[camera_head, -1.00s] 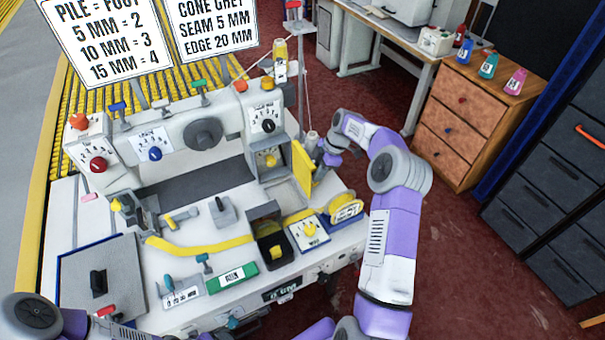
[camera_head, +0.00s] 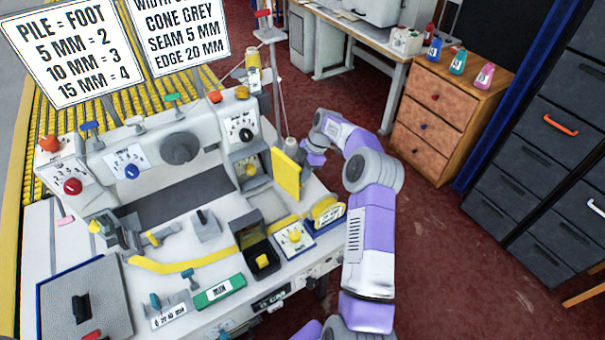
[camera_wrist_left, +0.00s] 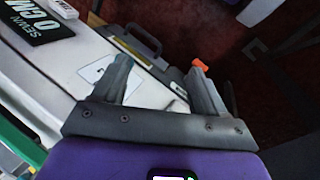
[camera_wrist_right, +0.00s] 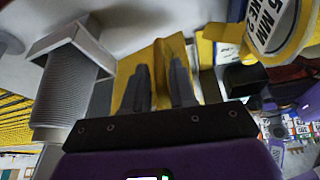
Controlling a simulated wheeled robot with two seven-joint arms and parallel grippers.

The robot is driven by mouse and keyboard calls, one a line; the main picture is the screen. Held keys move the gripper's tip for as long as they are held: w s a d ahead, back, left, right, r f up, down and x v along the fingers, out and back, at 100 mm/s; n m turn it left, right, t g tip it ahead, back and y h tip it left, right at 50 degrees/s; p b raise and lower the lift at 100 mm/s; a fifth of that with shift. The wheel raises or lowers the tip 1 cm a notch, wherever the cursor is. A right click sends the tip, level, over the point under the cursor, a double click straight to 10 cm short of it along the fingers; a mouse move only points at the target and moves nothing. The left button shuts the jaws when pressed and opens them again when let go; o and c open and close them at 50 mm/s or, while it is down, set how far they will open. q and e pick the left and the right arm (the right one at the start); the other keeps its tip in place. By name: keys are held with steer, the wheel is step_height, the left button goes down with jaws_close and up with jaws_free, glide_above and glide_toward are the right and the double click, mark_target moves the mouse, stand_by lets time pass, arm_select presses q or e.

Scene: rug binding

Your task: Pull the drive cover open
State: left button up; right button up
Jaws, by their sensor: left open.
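The drive cover, which I take to be the yellow panel (camera_head: 287,175), stands out from the right end of the white machine (camera_head: 155,165). It also fills the middle of the right wrist view (camera_wrist_right: 158,58). My right gripper (camera_wrist_right: 159,82) has its fingers close together on either side of a yellow part of the panel, and appears shut on it. In the head view the right gripper (camera_head: 308,152) is at the panel's right side, its fingertips mostly hidden. My left gripper (camera_wrist_left: 160,78) is open and empty near the machine's front edge, out of the head view.
A yellow binding strip (camera_head: 190,266), a dark box (camera_head: 257,240), a dial plate (camera_head: 294,238) and a yellow reel (camera_head: 327,212) crowd the machine's front right. A wooden drawer unit (camera_head: 440,120) stands beyond. Red floor (camera_head: 450,260) is open at the right.

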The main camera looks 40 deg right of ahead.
steer(key=shift+o, duration=0.8)
steer(key=w+v, duration=0.1)
steer(key=v, duration=0.6)
steer(key=shift+s+r+p, duration=0.3)
steer(key=shift+s+p, duration=0.15)
steer(key=shift+s, duration=0.1)
